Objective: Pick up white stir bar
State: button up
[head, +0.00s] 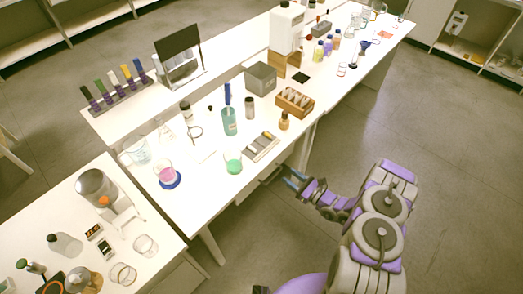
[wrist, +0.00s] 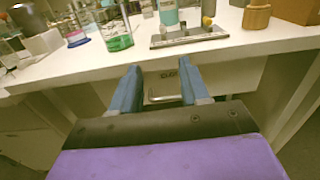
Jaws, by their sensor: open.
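My gripper (head: 292,178) is open and empty, in front of the long table's near edge. In the wrist view its two blue fingers (wrist: 158,72) stand apart, with the table front between them. A shallow grey tray (head: 262,146) with compartments lies near that edge, just beyond my gripper; it also shows in the wrist view (wrist: 190,36). Small pieces lie in the tray, too small to tell apart. I cannot pick out the white stir bar for certain in either view.
A beaker with green liquid (head: 233,162) stands left of the tray, a teal bottle (head: 229,121) behind it. A small brown bottle (head: 284,121) and a wooden rack (head: 295,102) stand to the right. The white table edge (wrist: 60,80) and a front handle (wrist: 163,97) are close to my fingers.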

jog(key=b, duration=0.2)
send_near(256, 152)
jog(key=shift+a+r, duration=0.1)
jog(key=shift+a, duration=0.8)
jog(key=shift+w+a, duration=0.35)
jog(key=shift+w, duration=0.2)
jog(key=b+x, duration=0.1)
jog(key=x, duration=0.3)
jog(key=shift+w+a, duration=0.55)
jog(key=shift+d, duration=0.15)
jog(key=shift+c, duration=0.4)
grip_shut()
